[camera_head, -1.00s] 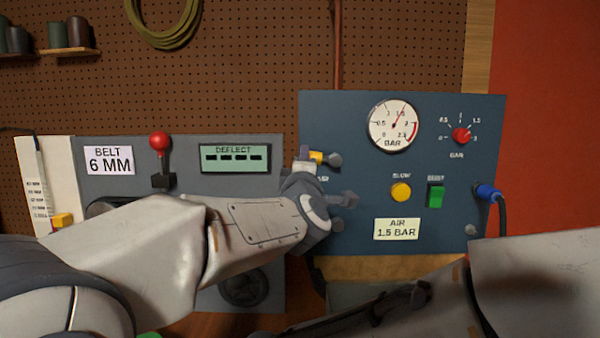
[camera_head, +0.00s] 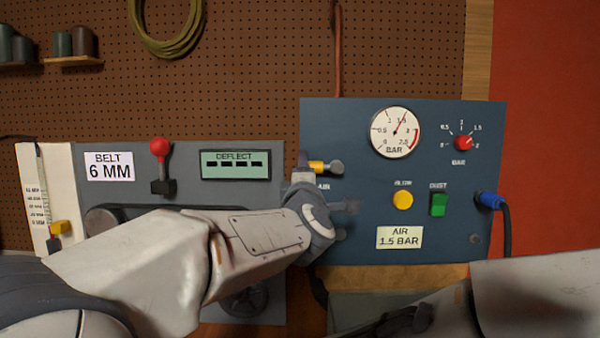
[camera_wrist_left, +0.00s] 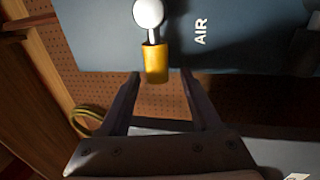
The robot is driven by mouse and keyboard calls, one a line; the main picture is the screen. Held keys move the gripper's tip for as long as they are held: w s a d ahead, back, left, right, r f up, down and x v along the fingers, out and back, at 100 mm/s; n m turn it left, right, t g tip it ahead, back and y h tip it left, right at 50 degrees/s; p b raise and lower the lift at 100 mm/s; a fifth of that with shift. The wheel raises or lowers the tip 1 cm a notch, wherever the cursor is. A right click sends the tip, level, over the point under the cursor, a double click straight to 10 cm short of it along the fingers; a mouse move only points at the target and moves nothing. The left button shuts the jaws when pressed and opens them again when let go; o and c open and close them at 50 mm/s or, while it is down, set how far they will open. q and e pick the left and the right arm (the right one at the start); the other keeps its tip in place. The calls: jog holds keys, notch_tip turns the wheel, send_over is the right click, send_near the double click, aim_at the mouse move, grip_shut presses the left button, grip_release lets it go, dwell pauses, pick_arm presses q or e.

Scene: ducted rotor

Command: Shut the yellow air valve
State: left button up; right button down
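The yellow air valve handle (camera_head: 318,167) lies level on the blue air panel, pointing left from its grey pivot knob (camera_head: 336,167). In the left wrist view the yellow handle (camera_wrist_left: 156,62) hangs below its pale round knob, beside the word AIR. My left gripper (camera_wrist_left: 160,78) is open, with one finger to each side of the handle's end. The end is at about fingertip level, and I see clear gaps to both fingers. In the head view my left gripper (camera_head: 303,162) is at the handle's left end, mostly hidden by its own wrist. My right gripper is not in view.
The air panel (camera_head: 360,225) also bears a gauge, a red dial (camera_head: 463,143), a yellow button (camera_head: 403,199), a green switch (camera_head: 438,204) and a blue hose plug (camera_head: 490,200). Grey fittings sit just below the valve. The belt panel with a red-knobbed lever (camera_head: 160,150) stands left.

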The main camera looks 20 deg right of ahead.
pick_arm(q)
jog(key=b+v, duration=0.2)
jog(key=v, duration=0.8)
jog(key=shift+s, duration=0.25)
jog(key=shift+a, duration=0.1)
